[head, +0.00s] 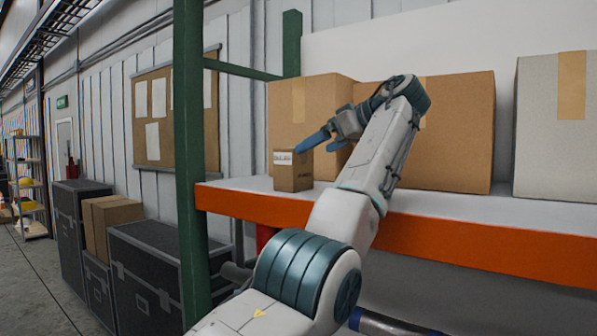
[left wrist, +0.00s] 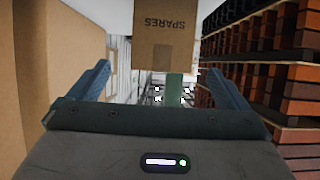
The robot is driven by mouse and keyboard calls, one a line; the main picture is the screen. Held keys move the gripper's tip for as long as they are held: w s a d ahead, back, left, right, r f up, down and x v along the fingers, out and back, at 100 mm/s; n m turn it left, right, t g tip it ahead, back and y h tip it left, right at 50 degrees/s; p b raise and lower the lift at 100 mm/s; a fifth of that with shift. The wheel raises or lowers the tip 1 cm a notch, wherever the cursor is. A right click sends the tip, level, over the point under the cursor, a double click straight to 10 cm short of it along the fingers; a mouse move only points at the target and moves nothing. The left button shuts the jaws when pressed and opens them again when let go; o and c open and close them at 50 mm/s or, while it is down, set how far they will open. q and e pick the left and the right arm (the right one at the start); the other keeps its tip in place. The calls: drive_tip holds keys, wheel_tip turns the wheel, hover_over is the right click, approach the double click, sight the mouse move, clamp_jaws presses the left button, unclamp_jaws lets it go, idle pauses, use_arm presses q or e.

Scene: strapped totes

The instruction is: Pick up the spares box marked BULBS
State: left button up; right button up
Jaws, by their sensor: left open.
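A small brown cardboard box (head: 293,172) stands upright on the shelf near its left end. It has a white label near the top and dark print lower down; the label is too small to read. My left gripper (head: 318,143) is at the box's upper right, with one blue finger overlapping the box's top corner in the picture. In the left wrist view the open fingers (left wrist: 160,72) have nothing between their tips. The box (left wrist: 165,38) appears ahead with the word SPARES upside down, lying between the finger lines. Contact cannot be seen. My right gripper is not in view.
Large cartons (head: 455,130) stand behind the box along the orange-edged shelf (head: 480,245), and a grey carton (head: 550,130) stands at right. A green rack post (head: 188,150) rises left of the box. Black cases (head: 148,280) stand on the floor at left.

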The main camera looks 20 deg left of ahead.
sight(294, 159)
use_arm(q)
drive_tip(key=shift+s+a+f, duration=0.1)
drive_tip(key=shift+a+f, duration=0.05)
drive_tip(key=shift+a, duration=0.5)
drive_tip(key=shift+s+a+f, duration=0.1)
drive_tip(key=shift+a+f, duration=0.05)
drive_tip(key=shift+a, duration=0.45)
drive_tip(key=shift+w+a+f, duration=0.1)
drive_tip(key=shift+a, duration=0.25)
drive_tip(key=shift+w+a+f+p, duration=0.1)
drive_tip(key=shift+w+a+p, duration=0.15)
drive_tip(key=shift+p, duration=0.15)
drive_tip(key=w+a+f+p, duration=0.2)
drive_tip(key=a, duration=0.1)
drive_tip(key=shift+w, duration=0.1)
drive_tip(key=shift+a, duration=0.3)
drive_tip(key=shift+a+f, duration=0.1)
drive_tip(key=shift+a, duration=0.05)
drive_tip(key=shift+c, duration=0.5)
drive_tip(key=shift+d, duration=0.25)
drive_tip(key=c, duration=1.1)
drive_tip(key=shift+o, duration=0.2)
drive_tip(key=shift+a, duration=0.1)
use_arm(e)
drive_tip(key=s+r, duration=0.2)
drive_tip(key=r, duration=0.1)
